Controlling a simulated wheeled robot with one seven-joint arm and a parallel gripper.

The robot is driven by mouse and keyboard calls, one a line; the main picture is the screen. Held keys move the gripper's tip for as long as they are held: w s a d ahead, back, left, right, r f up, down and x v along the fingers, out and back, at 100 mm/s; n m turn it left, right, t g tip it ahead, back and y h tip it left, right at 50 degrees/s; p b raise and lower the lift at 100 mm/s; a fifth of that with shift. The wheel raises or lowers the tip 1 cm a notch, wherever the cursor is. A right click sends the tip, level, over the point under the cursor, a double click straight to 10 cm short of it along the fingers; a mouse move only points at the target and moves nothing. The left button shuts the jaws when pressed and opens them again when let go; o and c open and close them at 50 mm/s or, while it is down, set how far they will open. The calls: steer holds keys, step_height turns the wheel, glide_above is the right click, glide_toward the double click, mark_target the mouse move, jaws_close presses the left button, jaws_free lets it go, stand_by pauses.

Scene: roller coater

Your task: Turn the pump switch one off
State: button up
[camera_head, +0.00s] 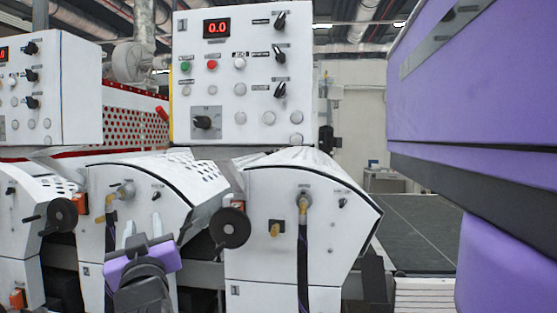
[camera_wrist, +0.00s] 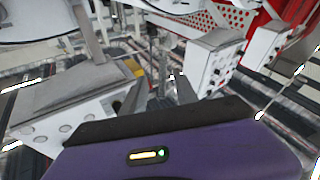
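A white control cabinet marked 1 (camera_head: 245,75) carries several black rotary knobs, among them a right-hand column with a top knob (camera_head: 280,20). Below it, the white machine unit marked 1 (camera_head: 265,197) has a small dark switch (camera_head: 342,202) at its right; the labels are too small to read, so I cannot tell which is pump switch one. My gripper (camera_head: 143,225) is in front of the unit marked 2, left of and apart from these switches. Its fingers are apart and empty; the wrist view also shows the gap between the fingertips (camera_wrist: 160,82).
Black handwheels, one in the middle (camera_head: 230,227) and one at left (camera_head: 60,216), stick out from the units. A yellow fitting with a dark hose (camera_head: 303,204) hangs on unit 1. A second control cabinet (camera_head: 70,90) stands at left.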

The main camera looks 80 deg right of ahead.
steer(key=s+d+r+m+g+h, duration=0.2)
steer(key=s+d+r+m+g, duration=0.1)
steer(key=r, duration=0.3)
steer(key=s+d+r+m+g+h, duration=0.1)
steer(key=s+d+r+m+g, duration=0.15)
steer(key=r, duration=0.45)
steer(key=m+g+y, duration=0.1)
steer(key=m+g, duration=0.5)
steer(key=m, duration=0.4)
glide_toward(280, 89)
steer(key=d, duration=0.3)
steer(key=d+p, duration=0.1)
steer(key=d, duration=0.1)
steer(key=d+p, duration=0.1)
steer(key=d, duration=0.1)
steer(key=shift+w+d+r, duration=0.15)
steer(key=shift+w+r, duration=0.15)
steer(key=shift+w, duration=0.05)
steer(key=shift+w+d+f, duration=0.1)
steer(key=shift+d, duration=0.55)
jaws_close()
